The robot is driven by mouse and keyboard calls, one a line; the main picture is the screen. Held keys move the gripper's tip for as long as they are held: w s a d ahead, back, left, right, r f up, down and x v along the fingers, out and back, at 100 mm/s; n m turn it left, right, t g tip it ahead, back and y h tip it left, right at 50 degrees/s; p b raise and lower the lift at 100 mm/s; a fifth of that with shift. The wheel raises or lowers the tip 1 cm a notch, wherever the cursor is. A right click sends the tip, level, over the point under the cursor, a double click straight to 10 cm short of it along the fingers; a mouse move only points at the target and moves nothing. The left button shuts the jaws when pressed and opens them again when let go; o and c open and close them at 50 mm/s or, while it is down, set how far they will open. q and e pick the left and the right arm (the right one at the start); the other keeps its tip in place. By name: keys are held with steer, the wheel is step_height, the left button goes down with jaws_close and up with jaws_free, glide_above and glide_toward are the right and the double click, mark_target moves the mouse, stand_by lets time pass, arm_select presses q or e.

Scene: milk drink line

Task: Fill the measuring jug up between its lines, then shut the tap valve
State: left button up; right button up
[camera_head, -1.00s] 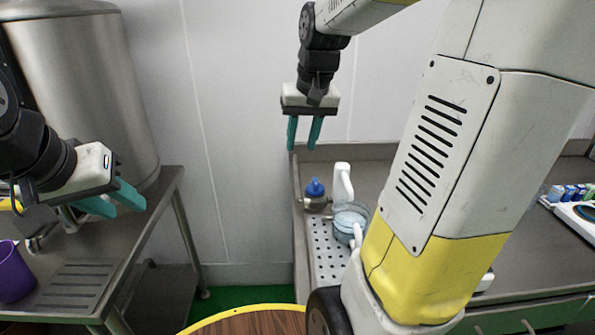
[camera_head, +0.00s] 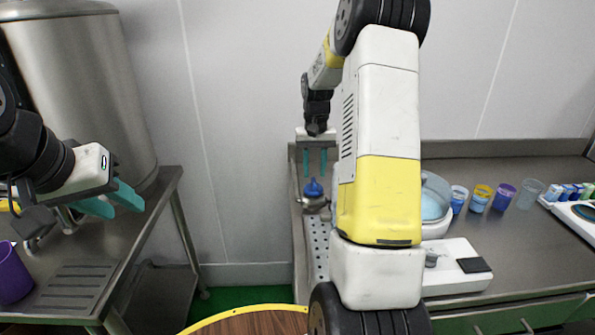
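My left gripper (camera_head: 112,201) is open and empty, in front of the steel tank (camera_head: 85,90) and beside its metal tap (camera_head: 66,217). My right gripper (camera_head: 315,163) points down with its teal fingers apart. It appears just above a blue knob (camera_head: 313,187) on a metal fitting at the left end of the right counter; I cannot tell whether they touch. The clear jug seen earlier on the perforated drain plate (camera_head: 318,240) is now hidden behind my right arm, so its level and lines do not show. A purple cup (camera_head: 12,274) stands on the left table.
On the right counter are a clear bowl with blue contents (camera_head: 434,203), several cups (camera_head: 480,198), a white device with a dark pad (camera_head: 473,265) and a white tray with small cartons (camera_head: 570,192). A round wooden top (camera_head: 250,322) with a yellow rim is in front.

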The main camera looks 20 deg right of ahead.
mark_target(314, 181)
steer(key=shift+f, duration=1.65)
steer(key=shift+c, duration=0.4)
jaws_close()
steer(key=n, duration=0.5)
steer(key=shift+n, duration=2.5)
